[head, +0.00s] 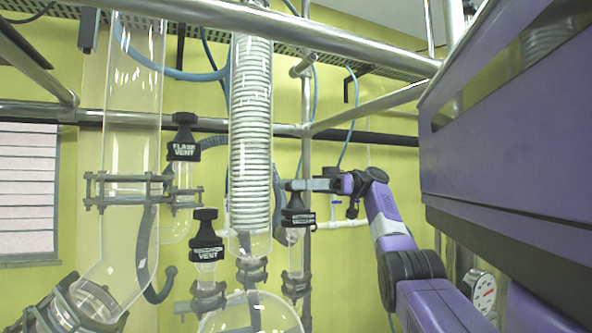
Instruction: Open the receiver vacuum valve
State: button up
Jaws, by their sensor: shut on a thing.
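Among the glassware in the head view, a black valve (298,214) with a small white label stands on a glass neck right of the coiled condenser. Its label is too small to read surely; it may be the receiver vacuum valve. My gripper (296,186) reaches it from the right, nearly level, with its fingers shut on the valve's top handle. The fingers hide part of that handle. The receiver vent valve (206,240), black with a white label, stands lower left. The flask vent valve (184,146) is farther left and higher. My gripper touches neither vent valve.
The glass coil condenser (251,130) stands just left of my gripper. A wide glass column (130,150) is at the left. Metal frame bars (330,34) cross above, and a pressure gauge (481,292) is at lower right.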

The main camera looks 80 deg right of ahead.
jog(key=shift+n+p, duration=0.3)
jog(key=shift+p, duration=0.2)
jog(key=o, duration=1.4)
jog(key=shift+a, duration=0.1)
jog(key=b, duration=0.3)
jog(key=shift+f, duration=0.3)
jog(key=m+t+h+b, duration=0.2)
jog(key=m+h+b, duration=0.1)
jog(key=b, duration=0.7)
jog(key=shift+t+h+b, duration=0.3)
jog(key=shift+h+b, duration=0.15)
jog(key=shift+h, duration=0.05)
